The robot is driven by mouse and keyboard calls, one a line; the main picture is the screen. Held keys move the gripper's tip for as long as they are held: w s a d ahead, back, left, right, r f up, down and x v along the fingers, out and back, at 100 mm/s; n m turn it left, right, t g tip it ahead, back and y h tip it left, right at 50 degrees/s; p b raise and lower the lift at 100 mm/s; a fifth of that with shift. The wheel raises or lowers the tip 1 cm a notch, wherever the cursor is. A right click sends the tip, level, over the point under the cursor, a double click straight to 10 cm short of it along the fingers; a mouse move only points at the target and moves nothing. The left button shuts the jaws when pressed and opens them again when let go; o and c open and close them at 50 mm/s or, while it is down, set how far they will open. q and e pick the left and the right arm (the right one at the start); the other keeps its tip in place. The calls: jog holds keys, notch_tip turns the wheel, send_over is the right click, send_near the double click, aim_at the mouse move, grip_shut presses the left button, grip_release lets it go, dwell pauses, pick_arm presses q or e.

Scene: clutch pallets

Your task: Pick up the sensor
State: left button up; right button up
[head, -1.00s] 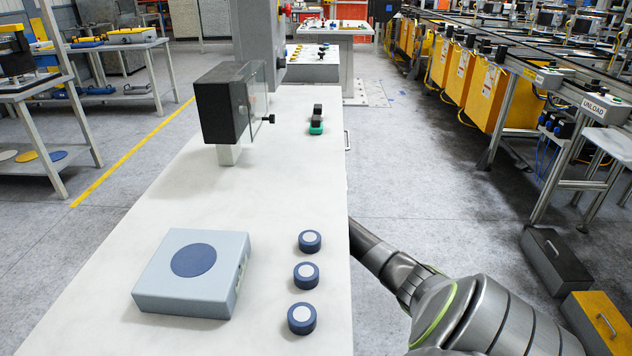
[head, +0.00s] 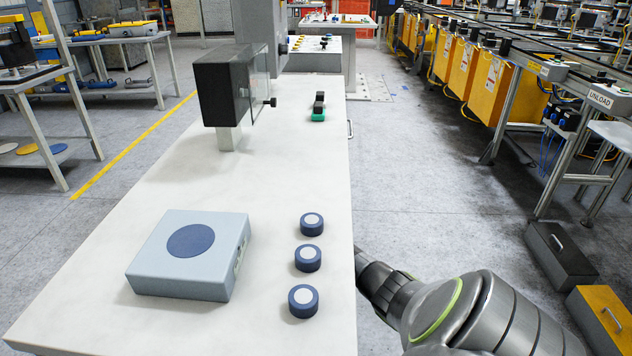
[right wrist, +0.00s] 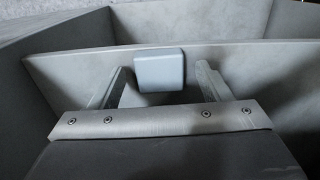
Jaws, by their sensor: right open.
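A small blue-grey block with rounded edges (right wrist: 159,70) shows in the right wrist view, against a grey panel wall; it may be the sensor, but I cannot tell for certain. My right gripper (right wrist: 160,88) is open, with one finger to each side of the block and the block between or just beyond the fingertips. I cannot tell whether the fingers touch it. In the head view my right arm reaches down beside the table's right edge, and its gripper is hidden there. My left gripper is in neither view.
The white table (head: 180,195) carries a blue-grey box with a dark blue disc (head: 192,241), three blue pucks (head: 308,258), a dark box on a post (head: 222,92) and a green-and-black item (head: 318,108). Grey walls (right wrist: 240,65) surround my right gripper. Toolboxes (head: 560,254) lie on the floor at right.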

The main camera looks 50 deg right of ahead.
jog(key=c, duration=1.1)
jog(key=shift+r, duration=0.15)
